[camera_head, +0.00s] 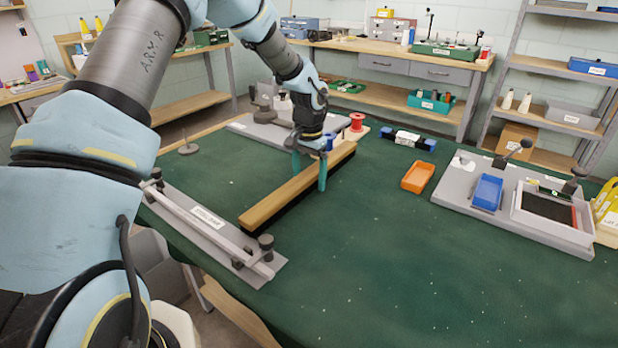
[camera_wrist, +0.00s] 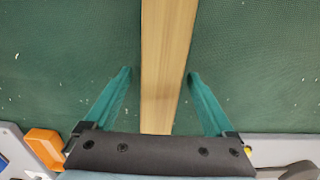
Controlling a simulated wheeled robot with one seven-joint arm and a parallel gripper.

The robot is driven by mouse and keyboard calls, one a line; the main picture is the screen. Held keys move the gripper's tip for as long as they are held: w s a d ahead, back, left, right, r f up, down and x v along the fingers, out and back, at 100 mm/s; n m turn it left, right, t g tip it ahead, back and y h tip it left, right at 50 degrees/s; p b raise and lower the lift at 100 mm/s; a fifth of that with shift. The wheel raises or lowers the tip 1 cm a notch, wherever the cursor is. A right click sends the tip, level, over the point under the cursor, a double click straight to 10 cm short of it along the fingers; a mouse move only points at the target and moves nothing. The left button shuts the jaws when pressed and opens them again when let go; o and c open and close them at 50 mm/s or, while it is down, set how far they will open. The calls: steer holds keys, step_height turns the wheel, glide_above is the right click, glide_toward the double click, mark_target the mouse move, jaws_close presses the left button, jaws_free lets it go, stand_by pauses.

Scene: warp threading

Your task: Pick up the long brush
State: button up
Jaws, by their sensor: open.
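The long brush (camera_head: 290,192) lies on the green table, a long light-wood back with dark bristles along its lower side. It runs from the table's middle toward the front left. My gripper (camera_head: 309,180) is over the far half of the brush, with one teal finger on each side of it. In the wrist view the wooden back (camera_wrist: 167,60) runs between the two open fingers (camera_wrist: 160,72), with a gap on both sides. The fingers do not touch the wood there. The brush's far end is partly hidden in the wrist view.
A grey bar fixture (camera_head: 210,228) with black knobs lies left of the brush. An orange tray (camera_head: 417,177) and a grey board (camera_head: 452,187) with a blue bin (camera_head: 487,193) lie to the right. A red spool (camera_head: 357,122) stands behind. The front right of the table is clear.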

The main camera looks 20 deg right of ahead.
steer(key=shift+f, duration=0.15)
jaws_close()
stand_by(0.6)
